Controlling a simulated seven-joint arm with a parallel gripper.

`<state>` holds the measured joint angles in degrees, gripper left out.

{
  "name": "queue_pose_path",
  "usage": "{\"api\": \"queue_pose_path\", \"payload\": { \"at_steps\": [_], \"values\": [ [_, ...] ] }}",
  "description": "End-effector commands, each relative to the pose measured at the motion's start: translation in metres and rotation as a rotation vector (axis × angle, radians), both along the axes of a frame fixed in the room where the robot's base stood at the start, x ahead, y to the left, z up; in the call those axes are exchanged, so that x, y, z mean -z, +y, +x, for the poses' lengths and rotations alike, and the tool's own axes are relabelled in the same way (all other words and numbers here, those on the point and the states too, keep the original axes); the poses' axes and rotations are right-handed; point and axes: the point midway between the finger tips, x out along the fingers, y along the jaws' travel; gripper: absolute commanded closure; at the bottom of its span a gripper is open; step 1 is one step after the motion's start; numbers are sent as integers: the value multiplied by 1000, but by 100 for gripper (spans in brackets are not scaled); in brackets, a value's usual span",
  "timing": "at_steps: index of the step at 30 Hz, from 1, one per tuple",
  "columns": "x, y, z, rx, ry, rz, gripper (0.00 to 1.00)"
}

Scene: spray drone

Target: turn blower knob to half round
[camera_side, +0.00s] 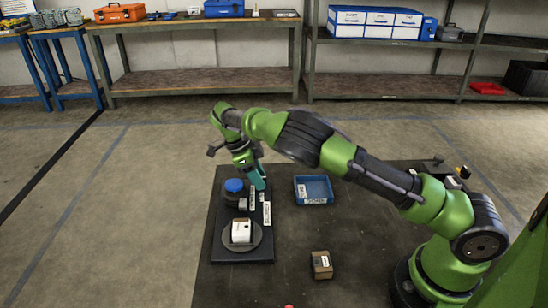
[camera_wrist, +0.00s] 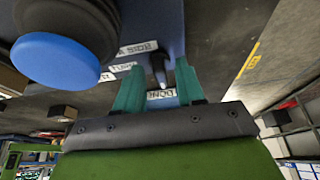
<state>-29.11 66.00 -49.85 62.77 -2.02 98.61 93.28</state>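The dark panel (camera_side: 228,253) lies on the table and carries white labels. In the wrist view a small dark knob (camera_wrist: 158,68) stands on the panel, with labels near it; their lettering is only partly readable, so I cannot tell for sure that it is the blower knob. My gripper (camera_wrist: 158,77) is open, one teal finger on each side of the knob, with gaps showing. In the side view my gripper (camera_side: 259,184) points down at the panel, right of the blue-capped black part (camera_side: 235,186), and hides the knob. The blue cap also fills the wrist view's left (camera_wrist: 55,62).
A white box (camera_side: 241,231) stands on a round grey plate (camera_side: 255,243) at the panel's front. A blue tray (camera_side: 314,189) lies right of the panel. A small brown box (camera_side: 321,265) stands at the front. The table between them is clear.

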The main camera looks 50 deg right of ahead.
Motion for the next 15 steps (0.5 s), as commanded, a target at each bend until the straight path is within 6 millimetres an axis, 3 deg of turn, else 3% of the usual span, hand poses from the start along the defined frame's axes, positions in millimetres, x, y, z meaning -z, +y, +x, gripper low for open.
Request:
{"api": "queue_pose_path", "payload": {
  "at_steps": [8,15],
  "values": [
    [-18,4,6,0,-4,0,62],
    [-67,18,21,-1,-5,1,62]
  ]
}}
